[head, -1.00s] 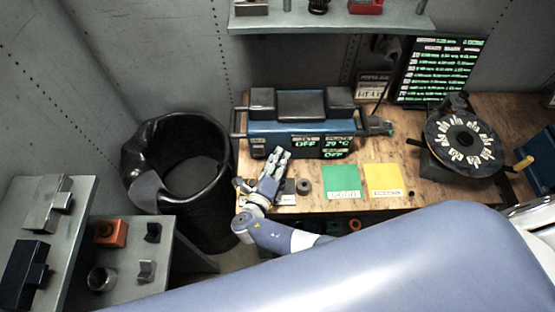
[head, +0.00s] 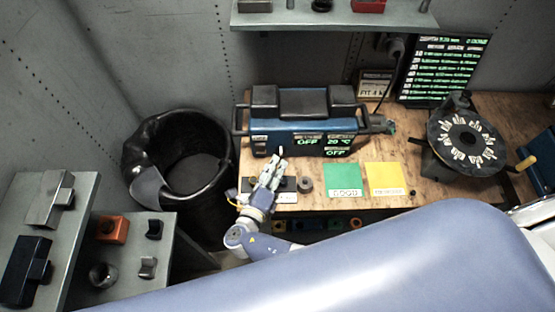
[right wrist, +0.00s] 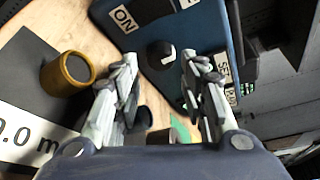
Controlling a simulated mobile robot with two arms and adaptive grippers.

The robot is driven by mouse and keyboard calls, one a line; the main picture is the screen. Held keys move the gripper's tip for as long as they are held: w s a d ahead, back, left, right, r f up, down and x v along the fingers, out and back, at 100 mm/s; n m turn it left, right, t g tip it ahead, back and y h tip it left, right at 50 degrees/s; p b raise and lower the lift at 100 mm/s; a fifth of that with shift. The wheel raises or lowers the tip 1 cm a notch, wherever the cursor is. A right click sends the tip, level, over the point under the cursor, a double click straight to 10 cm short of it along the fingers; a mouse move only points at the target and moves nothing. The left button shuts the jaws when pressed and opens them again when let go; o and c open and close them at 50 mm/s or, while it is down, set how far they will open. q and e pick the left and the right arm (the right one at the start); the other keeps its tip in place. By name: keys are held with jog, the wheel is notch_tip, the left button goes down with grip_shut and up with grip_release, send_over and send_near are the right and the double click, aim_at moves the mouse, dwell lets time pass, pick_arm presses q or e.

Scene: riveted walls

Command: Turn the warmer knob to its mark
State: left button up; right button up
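The warmer (head: 300,128) is a blue box with black pads on top and green displays reading OFF on its front. It stands at the back of the wooden bench. Its knob (right wrist: 161,54), black with a white pointer line, shows in the right wrist view on the blue panel, near an ON label (right wrist: 125,18). My right gripper (head: 275,164) is in front of the warmer's left part. In the right wrist view my right gripper (right wrist: 160,72) is open and empty, with the knob ahead between its fingertips, apparently apart from them. My left gripper is not in view.
A round grey-faced piece (head: 305,184) stands on the bench near my right gripper. Green (head: 341,179) and yellow (head: 385,178) mats lie to the right. A dark carousel (head: 465,142) stands further right. A black bin (head: 185,165) is left of the bench.

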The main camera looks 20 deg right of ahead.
jog(key=v, duration=0.7)
jog(key=shift+s+r, duration=0.1)
jog(key=shift+r, duration=0.05)
jog(key=shift+s, duration=0.1)
